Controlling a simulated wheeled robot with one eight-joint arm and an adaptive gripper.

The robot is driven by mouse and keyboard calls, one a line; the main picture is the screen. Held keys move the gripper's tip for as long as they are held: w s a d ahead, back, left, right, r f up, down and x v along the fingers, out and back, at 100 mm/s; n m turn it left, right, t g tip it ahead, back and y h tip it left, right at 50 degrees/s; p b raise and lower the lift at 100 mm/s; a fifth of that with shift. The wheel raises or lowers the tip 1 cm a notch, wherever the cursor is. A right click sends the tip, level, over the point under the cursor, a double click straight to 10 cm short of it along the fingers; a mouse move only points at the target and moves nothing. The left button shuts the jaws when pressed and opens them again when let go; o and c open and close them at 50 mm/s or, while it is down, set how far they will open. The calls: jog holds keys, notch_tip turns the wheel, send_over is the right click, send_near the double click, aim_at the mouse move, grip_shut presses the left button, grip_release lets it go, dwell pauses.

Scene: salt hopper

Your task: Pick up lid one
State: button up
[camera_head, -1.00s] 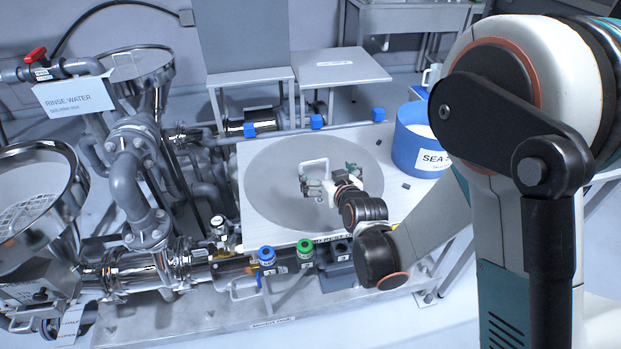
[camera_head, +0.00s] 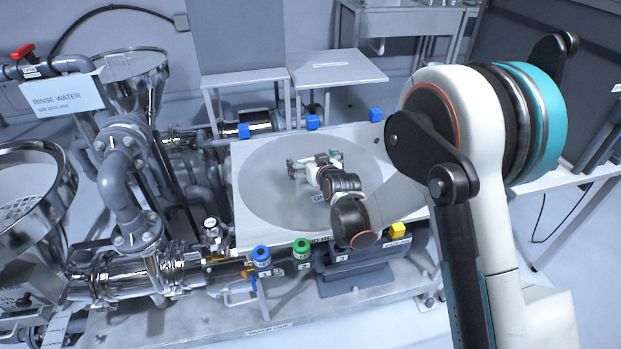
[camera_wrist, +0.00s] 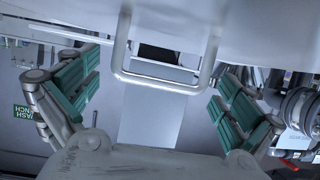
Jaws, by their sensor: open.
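Lid one, a large round grey disc (camera_head: 265,180), lies flat on a pale square top, with a partly hidden "ON…" label near its front edge. My gripper (camera_head: 304,169) is low over the lid's middle, and my wrist covers part of the disc. In the wrist view my gripper (camera_wrist: 157,97) is open, with green pads spread on both sides. The lid's pale U-shaped handle (camera_wrist: 165,82) shows between the pads, with a gap on each side. In the head view the handle is mostly hidden behind my gripper.
Blue blocks (camera_head: 312,121) sit along the top's back edge and a yellow block (camera_head: 397,229) is at the front right. Blue (camera_head: 262,256) and green (camera_head: 302,247) knobs stand in front. Metal pipes and a hopper (camera_head: 35,200) crowd the left.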

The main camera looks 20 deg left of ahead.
jog(key=shift+w+a+f, duration=0.2)
jog(key=shift+w+a, duration=0.05)
jog(key=shift+w, duration=0.1)
jog(key=shift+r, duration=0.1)
jog(key=c, duration=2)
